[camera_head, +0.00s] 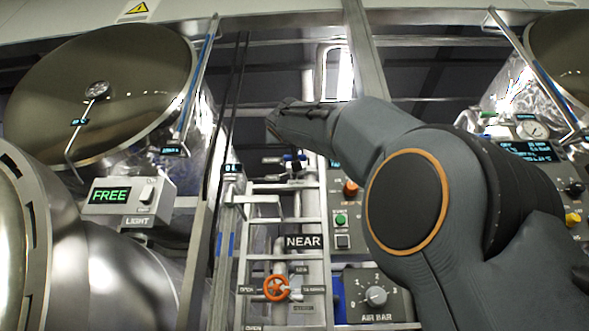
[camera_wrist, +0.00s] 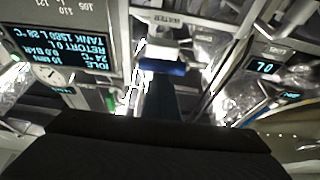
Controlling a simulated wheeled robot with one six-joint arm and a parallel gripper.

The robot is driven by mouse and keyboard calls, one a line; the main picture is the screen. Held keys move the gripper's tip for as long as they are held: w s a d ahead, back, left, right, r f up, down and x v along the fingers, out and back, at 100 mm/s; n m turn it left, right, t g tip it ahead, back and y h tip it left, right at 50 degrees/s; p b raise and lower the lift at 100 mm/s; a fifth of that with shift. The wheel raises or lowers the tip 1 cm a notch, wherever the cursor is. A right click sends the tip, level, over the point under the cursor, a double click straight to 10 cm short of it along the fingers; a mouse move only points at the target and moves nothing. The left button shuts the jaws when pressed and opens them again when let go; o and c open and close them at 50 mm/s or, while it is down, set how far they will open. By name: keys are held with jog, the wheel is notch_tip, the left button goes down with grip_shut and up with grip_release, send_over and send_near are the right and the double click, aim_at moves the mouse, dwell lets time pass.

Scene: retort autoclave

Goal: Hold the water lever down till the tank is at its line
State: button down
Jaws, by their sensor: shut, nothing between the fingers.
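The blue water lever (camera_wrist: 163,68) sits below a label reading WATER, upside down in the wrist view. In the head view a small blue handle (camera_head: 292,157) shows just below my wrist, by the ladder-like frame. My gripper (camera_wrist: 166,84) is shut and empty, a dark shape reaching up to the blue lever in the wrist view. I cannot tell whether it touches the lever. A display (camera_wrist: 30,42), also upside down, reads IDLE and appears to read TANK 1580 L, 28 °C. The tank's line is not seen.
A steel frame with a NEAR sign (camera_head: 304,242) and an orange valve wheel (camera_head: 276,288) stands below my wrist. An AIR BAR knob box (camera_head: 376,296) is at the bottom. A round open door (camera_head: 105,85) and a FREE box (camera_head: 128,196) are left.

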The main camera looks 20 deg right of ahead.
jog(key=shift+w+f, duration=0.45)
jog(key=shift+f, duration=0.05)
notch_tip(320, 180, up, 5)
jog(key=s+p, duration=0.1)
jog(key=p, duration=0.3)
jog(key=b+v, duration=0.5)
jog(key=v, duration=0.5)
jog(key=shift+f, duration=0.4)
